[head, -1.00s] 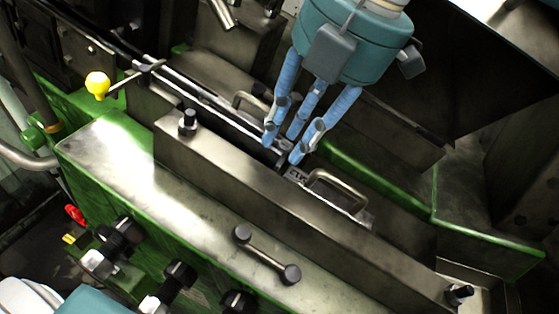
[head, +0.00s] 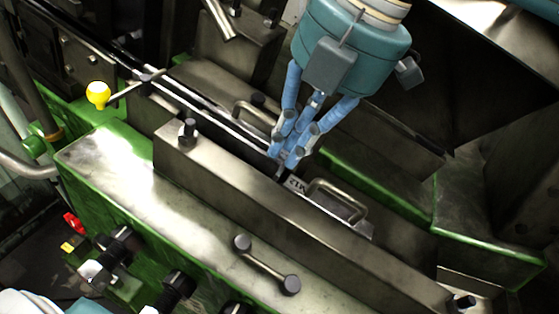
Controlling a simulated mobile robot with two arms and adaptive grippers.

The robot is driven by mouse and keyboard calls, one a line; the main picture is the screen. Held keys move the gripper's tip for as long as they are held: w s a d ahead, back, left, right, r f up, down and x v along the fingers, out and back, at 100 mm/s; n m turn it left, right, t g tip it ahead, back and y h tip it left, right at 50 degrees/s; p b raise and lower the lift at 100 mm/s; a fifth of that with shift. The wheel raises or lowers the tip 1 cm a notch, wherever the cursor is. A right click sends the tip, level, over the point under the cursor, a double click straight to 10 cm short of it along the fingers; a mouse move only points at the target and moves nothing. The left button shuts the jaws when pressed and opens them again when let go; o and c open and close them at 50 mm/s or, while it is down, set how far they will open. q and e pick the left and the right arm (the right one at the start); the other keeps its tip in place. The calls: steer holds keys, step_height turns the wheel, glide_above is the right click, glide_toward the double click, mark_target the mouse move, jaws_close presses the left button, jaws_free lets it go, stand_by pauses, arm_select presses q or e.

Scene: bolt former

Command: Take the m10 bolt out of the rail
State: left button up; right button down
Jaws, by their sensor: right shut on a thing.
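My right gripper (head: 283,158) comes down from the top of the head view, with its blue fingers closed together over the rail (head: 225,122). The rail is a narrow metal channel running from upper left to the middle. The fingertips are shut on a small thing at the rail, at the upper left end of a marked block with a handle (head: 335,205). The m10 bolt itself is mostly hidden by the fingertips. Part of a teal and white arm piece of mine shows at the lower left, but no left gripper fingers are visible.
A long metal bar (head: 290,215) with upright bolts at its ends lies along the near side of the rail. A yellow knob (head: 98,94) on a lever stands at the left. A second handle (head: 252,113) lies behind the rail. Green machine edges surround these parts.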

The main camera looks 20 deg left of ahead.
steer(key=shift+r, duration=0.1)
steer(key=p+v, duration=0.3)
steer(key=v, duration=0.4)
steer(key=shift+r, duration=0.15)
stand_by(0.9)
steer(key=shift+d, duration=0.1)
